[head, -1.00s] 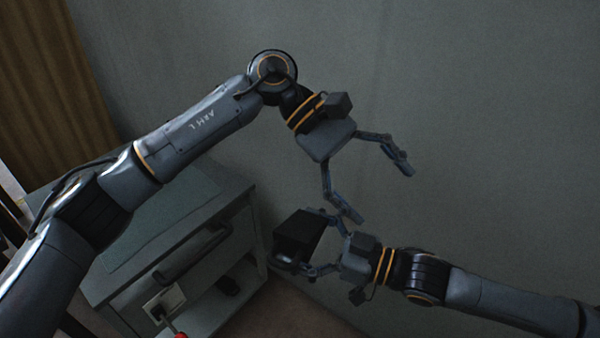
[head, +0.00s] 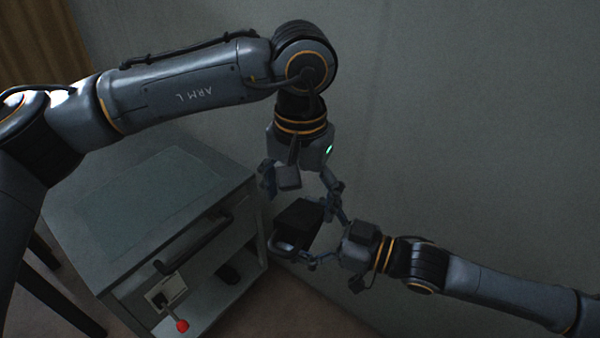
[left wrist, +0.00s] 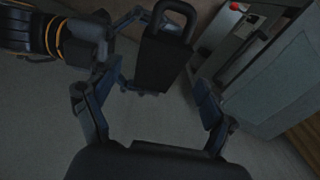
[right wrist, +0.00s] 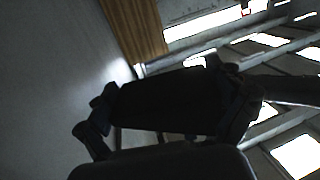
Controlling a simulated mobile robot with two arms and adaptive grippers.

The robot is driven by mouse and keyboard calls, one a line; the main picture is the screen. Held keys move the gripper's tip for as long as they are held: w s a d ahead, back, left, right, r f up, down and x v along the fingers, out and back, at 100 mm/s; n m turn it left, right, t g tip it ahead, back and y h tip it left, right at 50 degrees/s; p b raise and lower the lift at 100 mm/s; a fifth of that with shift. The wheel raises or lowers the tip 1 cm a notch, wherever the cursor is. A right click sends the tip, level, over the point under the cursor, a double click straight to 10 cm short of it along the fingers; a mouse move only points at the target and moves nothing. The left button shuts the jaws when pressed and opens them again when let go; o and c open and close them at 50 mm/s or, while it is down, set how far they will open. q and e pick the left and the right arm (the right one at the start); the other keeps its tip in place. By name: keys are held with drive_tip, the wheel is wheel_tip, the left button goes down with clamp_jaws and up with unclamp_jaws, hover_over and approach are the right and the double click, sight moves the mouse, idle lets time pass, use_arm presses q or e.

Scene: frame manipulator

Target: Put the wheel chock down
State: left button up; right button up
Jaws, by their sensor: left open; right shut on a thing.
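The wheel chock (head: 298,220) is a black wedge with a loop handle. My right gripper (head: 325,238) is shut on it and holds it in the air beside the grey cabinet. In the right wrist view the chock (right wrist: 170,101) is a dark block between the fingers. My left gripper (head: 302,190) is open just above the chock, pointing down. In the left wrist view the chock (left wrist: 163,60) and its handle appear beyond and between the open left fingers (left wrist: 155,115). I see no clear contact between the left fingers and the chock.
The grey cabinet (head: 215,215) has a greenish mat (head: 140,190) on top, a dark handle (head: 195,245) and a red-knobbed lever (head: 182,325) on its front. A plain wall (head: 470,110) stands behind the arms. The cabinet top is bare apart from the mat.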

sight(300, 216)
use_arm(q)
drive_tip(key=shift+f, duration=2.5)
use_arm(e)
drive_tip(key=shift+r, duration=0.1)
use_arm(q)
drive_tip(key=c, duration=1.3)
drive_tip(key=shift+c, duration=1)
use_arm(e)
drive_tip(key=o, duration=1.1)
drive_tip(key=shift+c, duration=0.2)
use_arm(q)
drive_tip(key=shift+c, duration=0.7)
